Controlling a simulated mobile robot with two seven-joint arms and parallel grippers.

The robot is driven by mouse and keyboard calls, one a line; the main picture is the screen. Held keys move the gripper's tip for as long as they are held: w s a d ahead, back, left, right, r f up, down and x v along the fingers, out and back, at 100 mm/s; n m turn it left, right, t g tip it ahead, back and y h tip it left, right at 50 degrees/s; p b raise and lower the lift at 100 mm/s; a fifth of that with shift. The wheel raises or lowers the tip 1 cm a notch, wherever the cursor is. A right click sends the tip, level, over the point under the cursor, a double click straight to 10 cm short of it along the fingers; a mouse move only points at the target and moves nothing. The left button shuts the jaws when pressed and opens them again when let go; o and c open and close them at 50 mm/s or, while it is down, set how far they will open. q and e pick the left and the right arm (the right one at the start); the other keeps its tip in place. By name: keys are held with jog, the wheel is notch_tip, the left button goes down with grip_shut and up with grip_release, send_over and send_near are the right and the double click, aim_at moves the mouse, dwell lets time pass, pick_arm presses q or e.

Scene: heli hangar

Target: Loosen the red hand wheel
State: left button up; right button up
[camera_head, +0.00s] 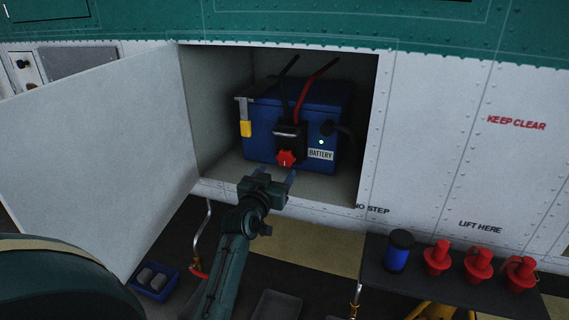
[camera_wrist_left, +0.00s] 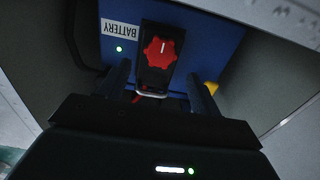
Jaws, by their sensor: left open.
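The red hand wheel (camera_head: 286,158) sits on a black connector (camera_head: 288,138) on the front of the blue battery (camera_head: 265,150), inside the open compartment. In the left wrist view the wheel (camera_wrist_left: 159,52) is a red lobed knob with a white mark, ahead of my fingers. My left gripper (camera_head: 276,176) is open and empty, just below and in front of the wheel at the compartment opening. In the wrist view its two fingers (camera_wrist_left: 160,85) stand apart on either side of the connector's near end, not closed on the wheel. My right gripper is not in view.
The compartment door (camera_head: 90,150) stands open at the left. A dark shelf (camera_head: 420,290) at right holds a blue cylinder (camera_head: 398,252) and several red plugs (camera_head: 478,264). A blue bin (camera_head: 154,281) sits low at left.

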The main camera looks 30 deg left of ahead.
aim_at(285, 160)
pick_arm(q)
jog(key=x, duration=0.7)
jog(key=shift+w+a+b, duration=0.1)
jog(key=shift+b, duration=0.25)
jog(key=shift+c, duration=0.2)
jog(key=c, duration=0.9)
